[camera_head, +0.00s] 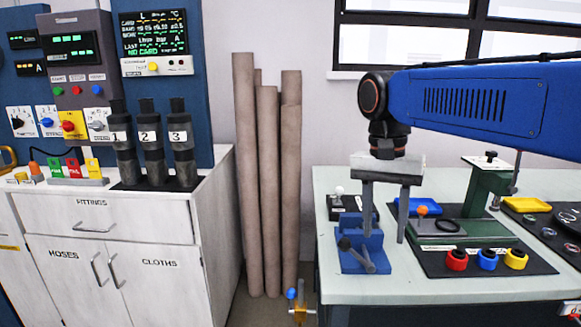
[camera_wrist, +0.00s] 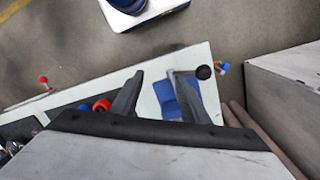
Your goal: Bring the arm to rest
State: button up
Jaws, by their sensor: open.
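My gripper (camera_head: 385,235) hangs from the blue arm (camera_head: 480,100), pointing down at the left end of the pale workbench (camera_head: 440,287). Its two grey fingers are apart, with nothing seen between them. In the head view the left finger overlaps the blue vise (camera_head: 362,250); whether it touches the vise cannot be told there. In the wrist view my gripper (camera_wrist: 157,75) is also open, and the blue vise (camera_wrist: 178,97) shows by the right finger.
A black mat (camera_head: 470,258) holds red, blue and yellow fittings and a green stand (camera_head: 488,190). Tall brown tubes (camera_head: 268,190) lean on the wall. Left is a white cabinet (camera_head: 110,270) with three black numbered pump tubes (camera_head: 152,145). A gap separates cabinet and bench.

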jog(key=s+d+f+n+t, duration=0.3)
jog(key=s+d+f, duration=0.2)
jog(key=f, duration=0.3)
jog(key=s+d+f+n+t, duration=0.2)
jog(key=s+d+f, duration=0.3)
jog(key=s+f, duration=0.3)
jog(key=shift+f+n+t+y, duration=0.3)
jog(key=shift+n+t, duration=0.1)
jog(key=shift+n, duration=0.1)
